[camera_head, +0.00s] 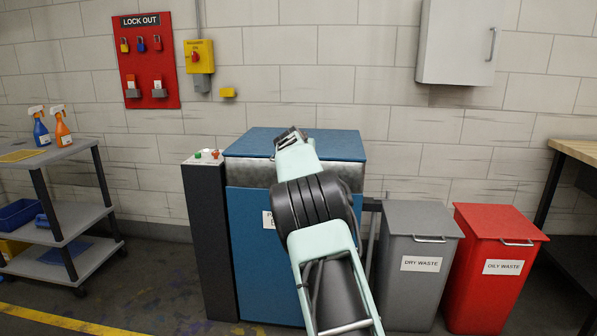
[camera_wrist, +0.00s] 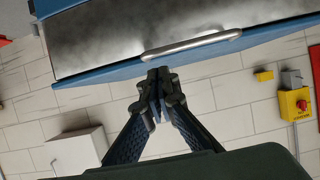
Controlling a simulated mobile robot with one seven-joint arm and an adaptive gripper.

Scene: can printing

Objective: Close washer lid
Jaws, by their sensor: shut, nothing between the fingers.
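The washer (camera_head: 255,240) is a blue cabinet with a brushed-metal band below its blue lid (camera_head: 340,146). The lid lies about flat across the top; I see no clear gap under it. The wrist view is upside down and shows the lid's blue edge (camera_wrist: 100,78) and a metal bar handle (camera_wrist: 192,45) on the metal front (camera_wrist: 110,35). My gripper (camera_head: 289,136) is at the lid in the head view, its fingers together and empty. In the wrist view the fingertips (camera_wrist: 159,78) overlap the blue edge near the handle; contact cannot be told.
A dark control post (camera_head: 208,245) with buttons stands left of the washer. A grey dry-waste bin (camera_head: 415,285) and a red oily-waste bin (camera_head: 495,290) stand to the right. A grey cart (camera_head: 60,150) is at far left, a wall cabinet (camera_head: 455,40) at upper right.

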